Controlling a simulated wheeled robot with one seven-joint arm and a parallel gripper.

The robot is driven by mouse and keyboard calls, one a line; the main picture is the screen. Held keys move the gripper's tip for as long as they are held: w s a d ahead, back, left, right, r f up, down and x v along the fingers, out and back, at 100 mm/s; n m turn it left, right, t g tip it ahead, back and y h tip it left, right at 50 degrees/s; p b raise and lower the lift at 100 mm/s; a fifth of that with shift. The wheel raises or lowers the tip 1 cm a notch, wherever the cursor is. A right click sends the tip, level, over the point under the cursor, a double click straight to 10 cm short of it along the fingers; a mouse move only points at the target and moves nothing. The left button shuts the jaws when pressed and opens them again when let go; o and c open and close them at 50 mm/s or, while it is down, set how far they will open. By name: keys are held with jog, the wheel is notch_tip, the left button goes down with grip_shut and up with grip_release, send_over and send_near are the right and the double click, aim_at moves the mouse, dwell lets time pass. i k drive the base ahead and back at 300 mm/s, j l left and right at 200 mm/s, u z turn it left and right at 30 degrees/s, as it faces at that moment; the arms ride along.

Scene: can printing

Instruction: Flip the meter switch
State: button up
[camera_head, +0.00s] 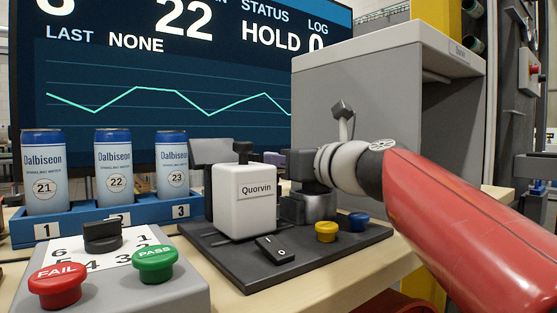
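The meter is a white block labelled "Quorvin" (244,200) on a dark base plate (215,258). A black rocker switch (275,248), marked with I and O, sits on the plate in front of the block. I cannot clearly tell which side of it is pressed. My red arm comes in from the lower right, and my gripper (303,166) is at its end, just right of the white block and above and behind the switch, apart from the switch. Its fingers are not clear, so its opening cannot be told.
Yellow (326,231) and blue (359,221) buttons sit right of the switch. A grey box with red FAIL (57,284) and green PASS (155,264) buttons and a black knob (102,236) stands front left. Three cans stand in a blue rack (80,231). A grey hood (440,75) stands behind my arm.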

aim_at(277, 253)
jog(key=k+l, duration=0.85)
